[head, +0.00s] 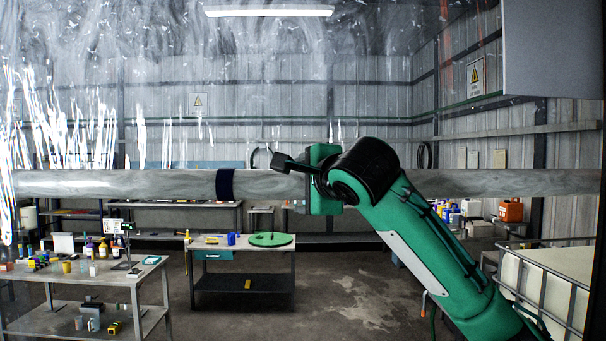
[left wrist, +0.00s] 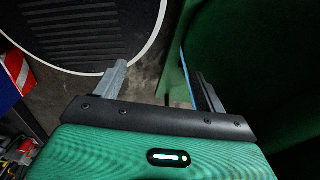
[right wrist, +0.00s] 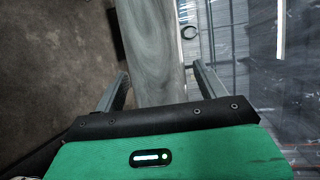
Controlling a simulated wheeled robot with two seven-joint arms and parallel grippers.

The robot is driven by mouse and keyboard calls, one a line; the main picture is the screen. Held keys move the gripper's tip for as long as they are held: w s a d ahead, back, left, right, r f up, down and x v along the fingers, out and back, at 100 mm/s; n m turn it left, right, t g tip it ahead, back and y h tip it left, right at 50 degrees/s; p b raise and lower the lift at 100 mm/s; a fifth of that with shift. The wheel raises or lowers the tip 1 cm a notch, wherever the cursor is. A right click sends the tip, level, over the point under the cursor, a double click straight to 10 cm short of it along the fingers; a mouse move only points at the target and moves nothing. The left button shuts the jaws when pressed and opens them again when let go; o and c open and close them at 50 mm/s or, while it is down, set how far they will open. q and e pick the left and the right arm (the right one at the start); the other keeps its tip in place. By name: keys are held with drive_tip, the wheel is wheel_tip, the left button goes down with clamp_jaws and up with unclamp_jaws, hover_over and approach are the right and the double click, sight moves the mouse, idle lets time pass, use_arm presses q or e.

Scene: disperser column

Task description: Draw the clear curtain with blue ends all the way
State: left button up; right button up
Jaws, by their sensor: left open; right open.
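A clear sheet with white glare streaks, which looks like the curtain (head: 95,145), spans the upper and left part of the head view; its edges are hard to make out. A dark blue band (head: 225,184) wraps the grey horizontal bar (head: 120,184). My right gripper (head: 285,165) is at the bar, to the right of the band. In the right wrist view its open fingers (right wrist: 162,85) stand on either side of the bar (right wrist: 152,45), with no grip visible. My left gripper (left wrist: 160,80) is open; a thin blue strip (left wrist: 185,72) shows beyond its fingers.
Behind the bar stand a cluttered workbench (head: 120,282) and a small table (head: 210,245) with a green disc (head: 271,239). A caged white tank (head: 545,275) is at right. A grey box (head: 555,45) hangs at upper right. The middle floor is clear.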

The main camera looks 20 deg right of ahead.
drive_tip(key=shift+w+f, duration=0.1)
drive_tip(key=shift+w, duration=0.2)
